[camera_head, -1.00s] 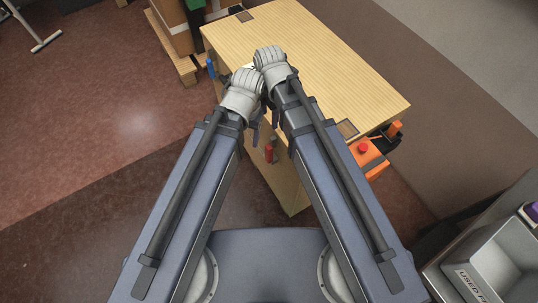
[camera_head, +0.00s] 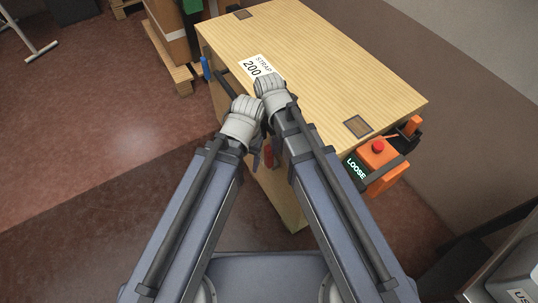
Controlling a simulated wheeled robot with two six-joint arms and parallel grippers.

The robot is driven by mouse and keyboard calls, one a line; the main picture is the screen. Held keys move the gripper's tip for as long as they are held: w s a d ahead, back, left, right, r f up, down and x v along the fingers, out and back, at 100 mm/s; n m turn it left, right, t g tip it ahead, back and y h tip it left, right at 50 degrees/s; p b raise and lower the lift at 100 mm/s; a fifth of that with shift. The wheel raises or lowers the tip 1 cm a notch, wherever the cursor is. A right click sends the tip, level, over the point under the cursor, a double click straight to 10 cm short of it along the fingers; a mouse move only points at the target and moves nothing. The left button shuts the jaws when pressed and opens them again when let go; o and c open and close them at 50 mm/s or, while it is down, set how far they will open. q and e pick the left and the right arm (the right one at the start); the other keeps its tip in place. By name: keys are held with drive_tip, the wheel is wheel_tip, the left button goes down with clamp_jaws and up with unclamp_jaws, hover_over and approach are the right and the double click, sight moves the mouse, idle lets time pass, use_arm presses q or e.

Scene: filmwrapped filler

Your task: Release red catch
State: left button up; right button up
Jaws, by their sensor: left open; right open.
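I cannot tell whether either touches the catch.
At the crate's right end is an orange unit (camera_head: 382,182) with a red button (camera_head: 378,146) and a display (camera_head: 356,168) reading "LOOSE". A grey bin (camera_head: 515,275) stands lower right.

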sight(269, 154)
drive_tip(key=shift+f+b, duration=3.85)
drive_tip(key=shift+f, duration=0.05)
drive_tip(key=shift+r, duration=0.1)
clamp_jaws()
